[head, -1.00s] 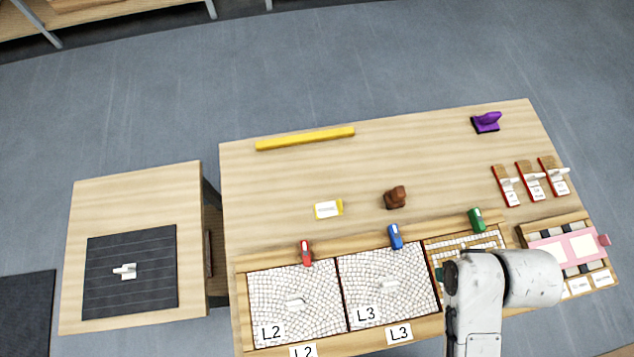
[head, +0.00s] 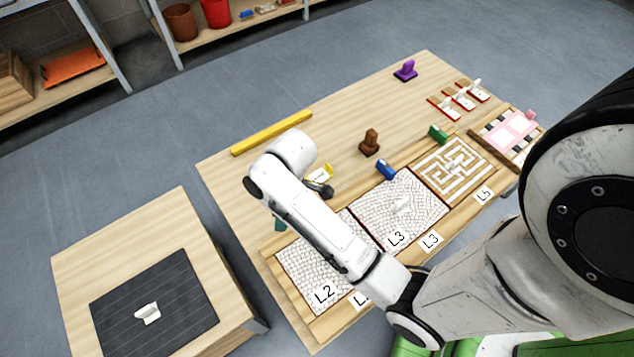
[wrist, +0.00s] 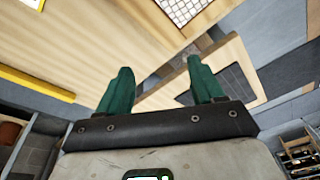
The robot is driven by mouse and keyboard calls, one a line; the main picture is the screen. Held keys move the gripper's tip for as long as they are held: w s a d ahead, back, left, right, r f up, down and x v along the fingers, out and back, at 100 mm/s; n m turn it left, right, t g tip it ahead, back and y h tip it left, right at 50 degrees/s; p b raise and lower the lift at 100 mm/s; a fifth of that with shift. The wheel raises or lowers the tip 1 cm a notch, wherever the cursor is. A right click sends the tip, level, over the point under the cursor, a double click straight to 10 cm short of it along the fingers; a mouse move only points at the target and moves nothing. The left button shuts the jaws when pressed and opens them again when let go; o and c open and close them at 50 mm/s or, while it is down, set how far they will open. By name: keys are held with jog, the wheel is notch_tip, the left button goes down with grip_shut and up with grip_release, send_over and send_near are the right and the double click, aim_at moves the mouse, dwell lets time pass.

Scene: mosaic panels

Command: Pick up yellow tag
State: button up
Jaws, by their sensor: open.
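The yellow tag (head: 322,172), a small flat piece with a white face, lies on the wooden table just behind my arm in the head view. Part of it is hidden by the arm. In the wrist view a white and yellow corner of the tag (wrist: 30,4) shows at the top left edge, away from the fingers. My gripper (wrist: 160,65) has two green fingers spread apart with nothing between them. In the head view the gripper is mostly hidden by the arm, with a bit of green (head: 279,224) showing beside it.
A yellow bar (head: 271,133) lies along the back edge. A brown stamp-like block (head: 370,142) and a blue clip (head: 386,170) stand right of the tag. Mosaic panels (head: 405,213) line the front. A side table with a black mat (head: 185,290) is at left.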

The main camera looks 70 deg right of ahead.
jog(key=w+d+f+n+b, duration=0.2)
jog(key=w+d+f+b, duration=0.15)
jog(key=d, duration=0.45)
jog(key=n+g+h+b, duration=0.1)
jog(key=n+g+b, duration=0.1)
jog(key=n+b, duration=0.2)
send_over(320, 174)
jog(key=s+d, duration=0.2)
jog(key=s, duration=0.1)
notch_tip(320, 174, down, 3)
jog(key=shift+n, duration=0.3)
jog(key=f, duration=0.3)
jog(key=f+b, duration=0.1)
jog(key=shift+d+f, duration=0.2)
jog(key=shift+d, duration=0.15)
jog(key=shift+w+f+b, duration=0.15)
jog(key=shift+f+b, duration=0.3)
jog(key=shift+f, duration=1.1)
jog(key=shift+w+f+b, duration=0.15)
jog(key=shift+f+b, duration=0.25)
jog(key=shift+f, duration=1.15)
jog(key=shift+c, duration=0.2)
jog(key=c, duration=1.1)
